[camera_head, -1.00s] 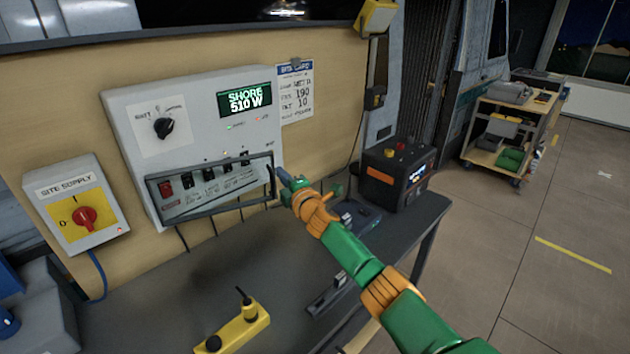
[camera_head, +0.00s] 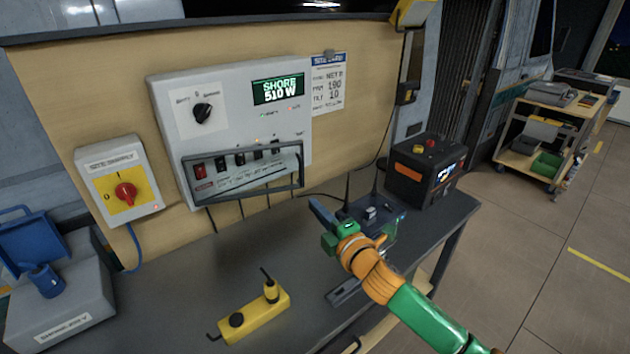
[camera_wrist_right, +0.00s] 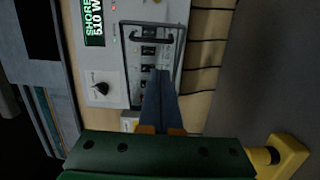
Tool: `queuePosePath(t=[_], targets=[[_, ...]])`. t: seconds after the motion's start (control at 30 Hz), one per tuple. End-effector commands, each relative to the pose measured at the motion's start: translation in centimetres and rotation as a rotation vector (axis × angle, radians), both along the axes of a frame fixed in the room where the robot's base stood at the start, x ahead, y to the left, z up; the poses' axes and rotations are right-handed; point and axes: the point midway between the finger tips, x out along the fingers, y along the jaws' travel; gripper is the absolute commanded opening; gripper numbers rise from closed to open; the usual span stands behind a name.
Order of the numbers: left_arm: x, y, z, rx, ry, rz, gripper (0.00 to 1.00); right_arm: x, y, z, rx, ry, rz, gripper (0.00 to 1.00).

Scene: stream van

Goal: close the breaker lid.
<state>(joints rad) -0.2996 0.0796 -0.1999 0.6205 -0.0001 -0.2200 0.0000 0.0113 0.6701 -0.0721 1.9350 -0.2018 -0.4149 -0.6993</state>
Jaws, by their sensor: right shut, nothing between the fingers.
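The breaker lid (camera_head: 245,193) is a clear cover with a dark frame, low on the grey power panel (camera_head: 230,90). It lies down over the row of breaker switches; I cannot tell if its lower edge is fully flush. It also shows in the right wrist view (camera_wrist_right: 124,62), with a dark handle along one edge. My right gripper (camera_head: 318,207) is shut and empty, with blue fingers pointing toward the panel. It is to the right of the lid and apart from it, above the bench. The fingers (camera_wrist_right: 161,75) overlap part of the lid in the wrist view. My left gripper is not in view.
A site supply box (camera_head: 120,182) with a red knob is left of the panel. A yellow pendant device (camera_head: 252,318) lies on the dark bench (camera_head: 190,290). A black battery box (camera_head: 425,172) and a device with antennas (camera_head: 383,228) stand to the right.

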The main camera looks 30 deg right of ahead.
Motion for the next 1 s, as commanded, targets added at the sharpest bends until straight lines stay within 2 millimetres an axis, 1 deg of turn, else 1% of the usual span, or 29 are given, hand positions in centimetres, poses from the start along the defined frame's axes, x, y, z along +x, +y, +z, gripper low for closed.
queuePosePath(t=[0.03, 0.1, 0.17, 0.23, 0.37, 0.7, 0.83, 1.0], targets=[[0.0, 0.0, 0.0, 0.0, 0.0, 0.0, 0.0, -1.6, 1.1, 0.3, 0.006, -0.001, 0.002, 0.0], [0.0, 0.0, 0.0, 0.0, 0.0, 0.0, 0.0, -3.1, 1.8, 0.9, 0.001, -0.003, -0.006, 0.0], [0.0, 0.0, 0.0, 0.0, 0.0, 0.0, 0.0, -3.7, 2.0, 1.2, -0.002, -0.005, -0.01, 0.0], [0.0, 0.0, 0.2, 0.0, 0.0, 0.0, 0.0, -3.4, 2.1, 1.4, -0.003, -0.006, -0.013, 0.0], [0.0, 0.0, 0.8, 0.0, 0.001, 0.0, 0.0, -1.2, 1.9, 1.7, -0.004, -0.009, -0.014, 0.0], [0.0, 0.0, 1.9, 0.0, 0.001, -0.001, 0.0, 6.2, 1.7, 1.5, -0.003, -0.009, -0.011, 0.0], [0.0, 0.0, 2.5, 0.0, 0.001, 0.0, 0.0, 7.6, 0.0, 1.5, -0.005, -0.008, -0.012, 0.0], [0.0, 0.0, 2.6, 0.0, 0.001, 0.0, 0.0, 8.7, -1.0, 1.3, -0.005, -0.007, -0.009, 0.0]])
